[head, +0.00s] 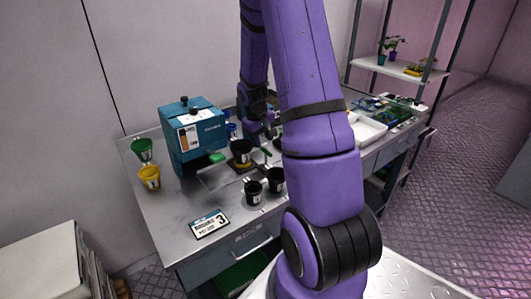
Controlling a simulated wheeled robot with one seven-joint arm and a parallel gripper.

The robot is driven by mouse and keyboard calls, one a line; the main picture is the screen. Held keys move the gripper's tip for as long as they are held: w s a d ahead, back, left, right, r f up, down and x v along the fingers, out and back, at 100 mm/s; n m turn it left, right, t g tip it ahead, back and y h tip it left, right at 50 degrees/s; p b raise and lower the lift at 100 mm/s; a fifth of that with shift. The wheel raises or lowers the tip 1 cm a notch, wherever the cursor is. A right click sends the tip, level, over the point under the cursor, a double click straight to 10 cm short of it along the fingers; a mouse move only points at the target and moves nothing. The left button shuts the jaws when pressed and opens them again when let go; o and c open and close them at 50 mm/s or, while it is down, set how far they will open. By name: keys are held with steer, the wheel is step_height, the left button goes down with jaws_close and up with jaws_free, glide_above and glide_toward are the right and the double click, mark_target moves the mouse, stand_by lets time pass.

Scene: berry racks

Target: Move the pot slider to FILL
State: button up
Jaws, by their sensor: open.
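A blue machine (194,138) with a white and orange front label stands on the metal bench. To its right a dark pot (241,150) with a yellowish rim sits on a dark base, which looks like the pot slider (249,166). Any FILL marking is too small to read. A small green piece (265,152) shows right of the pot. My gripper (266,137) is open, pointing down just right of and above the pot. It is small and dark, so finger contact is unclear. My purple arm hides the bench to the right of it.
A green pot (142,149) and a yellow pot (149,176) stand at the bench's left. A white tray (368,130) lies right.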

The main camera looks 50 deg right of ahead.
mark_target(265, 150)
steer(key=f, duration=0.3)
steer(key=d+f, duration=0.1)
steer(key=f, duration=0.2)
steer(key=shift+s+d+f, duration=0.1)
steer(key=shift+s+f, duration=0.05)
steer(key=shift+c, duration=0.2)
jaws_close()
